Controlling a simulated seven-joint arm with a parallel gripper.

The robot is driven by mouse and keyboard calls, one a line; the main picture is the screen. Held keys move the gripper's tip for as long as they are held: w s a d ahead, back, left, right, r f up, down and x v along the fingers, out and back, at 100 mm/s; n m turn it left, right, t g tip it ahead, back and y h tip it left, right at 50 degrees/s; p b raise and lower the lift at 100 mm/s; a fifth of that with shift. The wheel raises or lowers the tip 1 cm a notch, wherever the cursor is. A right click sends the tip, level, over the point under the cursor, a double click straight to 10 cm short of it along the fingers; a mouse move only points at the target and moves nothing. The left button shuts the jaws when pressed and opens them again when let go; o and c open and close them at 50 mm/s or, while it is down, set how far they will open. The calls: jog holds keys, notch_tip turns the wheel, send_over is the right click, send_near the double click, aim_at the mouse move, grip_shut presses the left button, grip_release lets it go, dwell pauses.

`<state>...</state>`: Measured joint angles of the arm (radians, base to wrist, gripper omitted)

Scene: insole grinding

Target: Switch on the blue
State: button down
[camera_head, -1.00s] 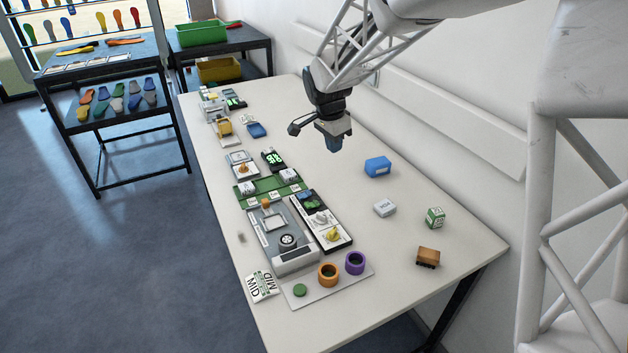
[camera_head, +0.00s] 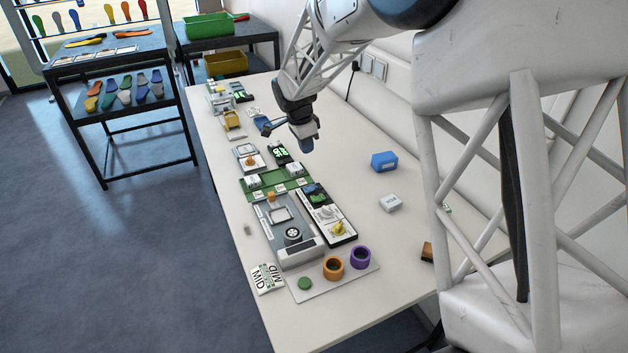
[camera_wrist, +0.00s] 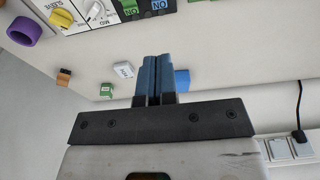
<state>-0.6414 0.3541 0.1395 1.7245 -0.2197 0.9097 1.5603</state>
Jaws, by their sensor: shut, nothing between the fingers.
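A control panel (camera_head: 348,238) on the table carries a yellow knob, a white knob and green and blue switches. In the wrist view the blue switch (camera_wrist: 162,5) shows at the top edge, next to the green switch (camera_wrist: 130,8); both carry ON lettering and the blue one is partly cut off. A separate blue block (camera_head: 384,161) lies on the table and shows partly behind the fingers in the wrist view (camera_wrist: 182,79). My gripper (camera_head: 306,144) is shut and empty, above the table beyond the panel; its blue fingers (camera_wrist: 157,60) are together.
A grey machine (camera_head: 300,254) stands left of the panel, with orange (camera_head: 333,268) and purple (camera_head: 360,257) rings in front. A white block (camera_head: 390,203) lies right. The table's middle right is mostly clear.

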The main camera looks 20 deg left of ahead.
aim_at(315, 186)
jog(key=shift+w+d+f, duration=0.3)
jog(key=shift+f, duration=2)
jog(key=shift+w+d+f, duration=0.25)
jog(key=shift+f, duration=2.05)
jog(key=shift+w+d+f, duration=0.3)
jog(key=shift+f, duration=2)
jog(key=shift+d+f, duration=0.1)
jog(key=shift+w+d+f+g+y, duration=0.15)
jog(key=shift+f+g+y, duration=0.15)
jog(key=shift+g, duration=0.1)
